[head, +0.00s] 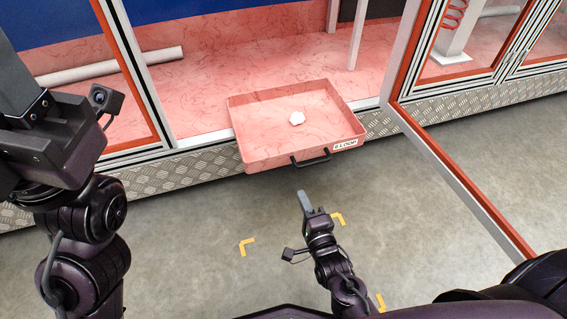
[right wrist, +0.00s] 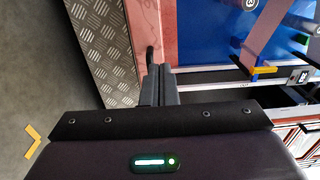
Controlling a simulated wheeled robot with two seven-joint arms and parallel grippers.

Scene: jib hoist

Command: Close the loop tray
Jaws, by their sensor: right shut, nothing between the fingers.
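The pink loop tray (head: 262,107) juts out over the diamond-plate sill through the open cabinet front. It has a black handle (head: 311,159) and a "LOOP" label (head: 345,144) on its front wall. A small white lump (head: 297,118) lies in it. My right gripper (head: 304,199) is shut and empty, apart from the handle and nearer to me in the head view. In the right wrist view its fingers (right wrist: 159,84) are together, with the black handle (right wrist: 150,56) just beyond the tips. My left arm is at the left of the head view; its fingertips are not shown.
A red-edged door frame (head: 450,170) stands open to the right of the tray. A diamond-plate sill (head: 170,176) runs below the cabinet. A white tube (head: 110,66) lies inside at the left. The grey floor before the tray is clear, with yellow corner marks (head: 246,245).

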